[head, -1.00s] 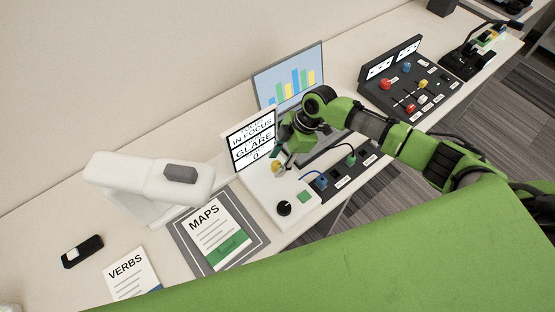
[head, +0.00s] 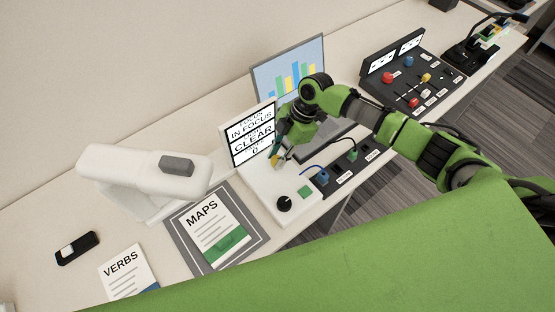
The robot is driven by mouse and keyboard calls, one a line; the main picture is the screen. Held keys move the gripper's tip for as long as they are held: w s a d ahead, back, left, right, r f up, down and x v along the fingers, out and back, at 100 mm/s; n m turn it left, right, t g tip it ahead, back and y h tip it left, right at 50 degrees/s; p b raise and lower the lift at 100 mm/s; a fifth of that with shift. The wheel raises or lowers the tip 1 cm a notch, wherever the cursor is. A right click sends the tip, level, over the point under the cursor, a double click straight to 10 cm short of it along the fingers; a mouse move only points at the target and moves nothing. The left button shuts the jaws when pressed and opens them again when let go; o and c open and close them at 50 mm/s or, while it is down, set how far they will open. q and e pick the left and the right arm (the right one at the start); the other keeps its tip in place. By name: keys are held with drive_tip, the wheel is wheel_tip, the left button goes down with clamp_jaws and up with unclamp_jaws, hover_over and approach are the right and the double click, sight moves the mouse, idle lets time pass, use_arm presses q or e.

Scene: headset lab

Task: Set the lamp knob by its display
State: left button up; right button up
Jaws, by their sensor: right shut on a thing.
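A white control box (head: 262,200) stands on the bench with an upright display (head: 251,134) at its back. The display reads "IN FOCUS", "CLEAR" and "0"; its top line is partly cut off by the tilt. My right gripper (head: 277,156) points down over the box and is shut on a small yellow knob (head: 274,161), which it partly hides. I take this knob to be the lamp knob. A black knob (head: 284,204) and a green button (head: 304,191) are on the front part of the box. My left gripper is out of view.
A white overhead reader (head: 140,175) stands left of the box, with a "MAPS" sheet (head: 213,226) on a grey mat and a "VERBS" sheet (head: 128,272). A laptop (head: 287,70) and a socket strip (head: 345,168) with plugs are to the right.

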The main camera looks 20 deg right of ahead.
drive_tip(key=shift+w+f+n+g+b, duration=0.15)
drive_tip(key=shift+n+g+b, duration=0.25)
drive_tip(key=shift+n+b, duration=0.6)
drive_tip(key=shift+r+n, duration=0.2)
drive_tip(key=shift+n, duration=0.4)
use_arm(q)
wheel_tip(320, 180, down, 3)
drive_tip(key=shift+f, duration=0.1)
use_arm(e)
drive_tip(key=o, duration=1.1)
drive_tip(key=v, duration=1.2)
drive_tip(key=shift+a, duration=0.2)
